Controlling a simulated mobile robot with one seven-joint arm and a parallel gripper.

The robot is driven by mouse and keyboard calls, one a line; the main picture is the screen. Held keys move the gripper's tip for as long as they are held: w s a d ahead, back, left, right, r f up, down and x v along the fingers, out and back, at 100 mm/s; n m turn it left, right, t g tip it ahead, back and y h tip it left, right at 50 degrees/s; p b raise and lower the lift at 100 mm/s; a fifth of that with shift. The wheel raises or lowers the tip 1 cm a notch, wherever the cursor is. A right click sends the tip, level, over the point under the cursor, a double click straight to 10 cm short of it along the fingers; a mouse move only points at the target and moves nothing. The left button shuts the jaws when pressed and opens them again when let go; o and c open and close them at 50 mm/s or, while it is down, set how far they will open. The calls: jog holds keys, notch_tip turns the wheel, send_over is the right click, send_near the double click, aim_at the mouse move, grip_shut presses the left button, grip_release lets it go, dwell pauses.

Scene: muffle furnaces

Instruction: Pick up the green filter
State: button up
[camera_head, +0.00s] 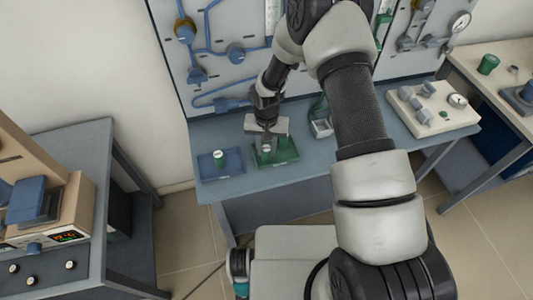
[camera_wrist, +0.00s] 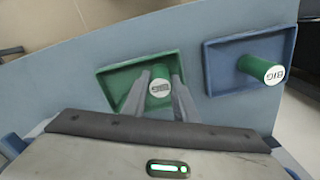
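A green filter (camera_wrist: 160,74) with a white top lettered BIG stands in the green tray (camera_wrist: 112,78). In the wrist view it is between the two spread fingers of my gripper (camera_wrist: 161,77); whether they touch it is unclear. In the head view my gripper (camera_head: 266,134) is low over the green tray (camera_head: 262,163), with a white filter top just below. A second green filter (camera_wrist: 258,66), also lettered BIG, stands in the blue tray (camera_wrist: 222,83) to the right in the wrist view. That filter (camera_head: 219,158) is on the left in the head view.
The trays sit on a blue-grey bench (camera_head: 262,184) under a wall panel (camera_head: 225,70) with pipes and valves. A beige valve block (camera_head: 433,108) stands to the right. A furnace (camera_head: 45,210) is on a separate table at left.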

jog(key=shift+c, duration=1.3)
